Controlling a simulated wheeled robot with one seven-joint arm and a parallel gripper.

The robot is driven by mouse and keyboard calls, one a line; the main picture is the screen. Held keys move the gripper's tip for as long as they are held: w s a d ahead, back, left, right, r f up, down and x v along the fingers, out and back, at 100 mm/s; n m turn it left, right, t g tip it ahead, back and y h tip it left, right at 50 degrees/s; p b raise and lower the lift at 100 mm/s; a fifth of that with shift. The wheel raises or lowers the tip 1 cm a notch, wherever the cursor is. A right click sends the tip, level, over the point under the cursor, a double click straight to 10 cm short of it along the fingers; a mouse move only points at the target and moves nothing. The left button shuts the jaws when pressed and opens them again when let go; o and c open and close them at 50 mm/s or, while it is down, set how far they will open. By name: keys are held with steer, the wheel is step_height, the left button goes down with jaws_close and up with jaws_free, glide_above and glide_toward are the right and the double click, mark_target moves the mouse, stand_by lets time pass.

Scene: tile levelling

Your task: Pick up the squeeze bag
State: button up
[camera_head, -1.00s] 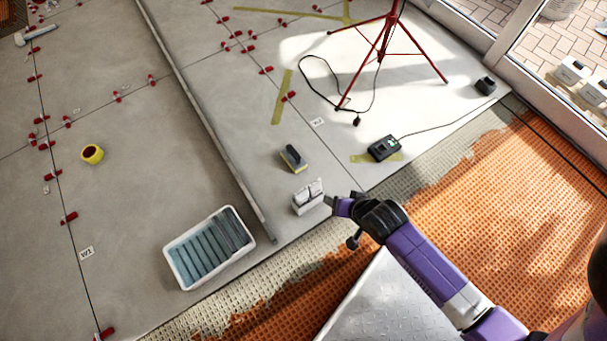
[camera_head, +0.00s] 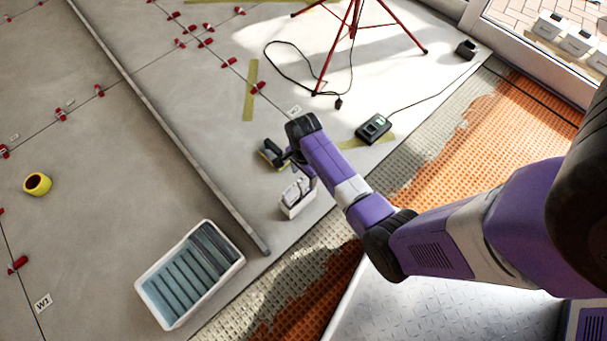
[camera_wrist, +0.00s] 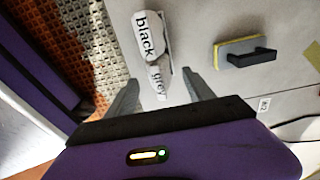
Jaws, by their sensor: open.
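I cannot tell how far above the bags the fingertips are. In the head view my wrist hides most of the gripper, just above the holder.
A yellow-edged float (camera_wrist: 243,53) with a dark handle lies near the bags. A white tray of bluish water (camera_head: 147,289) stands to the left, beside a long metal bar (camera_head: 170,125). A black device (camera_head: 374,128) and a red tripod (camera_head: 387,18) stand beyond.

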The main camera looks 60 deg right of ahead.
mark_target(304, 188)
step_height(304, 188, down, 5)
steer(key=b, duration=0.3)
steer(key=shift+b, duration=0.4)
steer(key=shift+s, duration=0.1)
steer(key=c, duration=1.2)
steer(key=shift+r, duration=0.1)
